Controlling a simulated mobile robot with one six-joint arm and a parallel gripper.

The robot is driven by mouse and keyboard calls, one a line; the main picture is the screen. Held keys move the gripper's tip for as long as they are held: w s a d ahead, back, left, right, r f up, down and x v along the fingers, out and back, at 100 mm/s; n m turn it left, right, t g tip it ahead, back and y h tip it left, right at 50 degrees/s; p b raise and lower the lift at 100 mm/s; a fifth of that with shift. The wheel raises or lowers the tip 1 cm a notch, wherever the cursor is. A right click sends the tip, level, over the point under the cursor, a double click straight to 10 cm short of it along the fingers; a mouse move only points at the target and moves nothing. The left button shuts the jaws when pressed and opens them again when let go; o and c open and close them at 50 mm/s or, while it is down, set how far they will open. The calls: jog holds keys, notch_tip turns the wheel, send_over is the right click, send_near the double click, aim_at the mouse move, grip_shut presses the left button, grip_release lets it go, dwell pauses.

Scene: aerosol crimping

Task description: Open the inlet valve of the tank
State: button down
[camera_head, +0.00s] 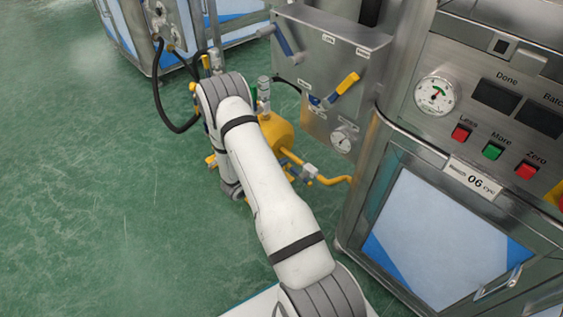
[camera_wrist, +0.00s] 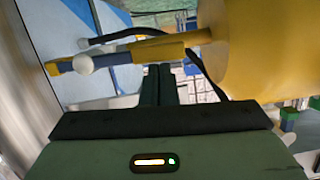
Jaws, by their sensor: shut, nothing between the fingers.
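The yellow tank (camera_head: 281,133) stands on the floor beside the machine in the head view, partly behind my arm. A yellow pipe (camera_head: 335,181) runs from it toward the machine, with a grey valve fitting (camera_head: 309,170) on it. In the wrist view the tank (camera_wrist: 265,45) fills the upper right. A yellow pipe with a blue section (camera_wrist: 127,53) and a pale rounded fitting (camera_wrist: 83,64) reaches left from it. My gripper (camera_wrist: 160,72) is shut and empty, its fingertips close below this pipe in the picture. Contact cannot be told. The head view hides my gripper behind my arm.
A steel panel (camera_head: 318,55) carries a blue-handled lever (camera_head: 283,40), a yellow-handled lever (camera_head: 347,84) and a gauge (camera_head: 342,139). The control cabinet (camera_head: 440,225) stands at right. A black hose (camera_head: 163,105) hangs at left. Green floor is open at left.

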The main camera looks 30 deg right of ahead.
jog(key=shift+a+f, duration=0.1)
jog(key=shift+f, duration=0.1)
dwell(0.5)
notch_tip(320, 180, up, 5)
jog(key=p, duration=0.4)
jog(key=f+p+v, duration=0.1)
jog(key=v, duration=0.8)
jog(key=shift+a+r+p, duration=0.15)
jog(key=shift+a+p, duration=0.2)
jog(key=shift+a, duration=0.15)
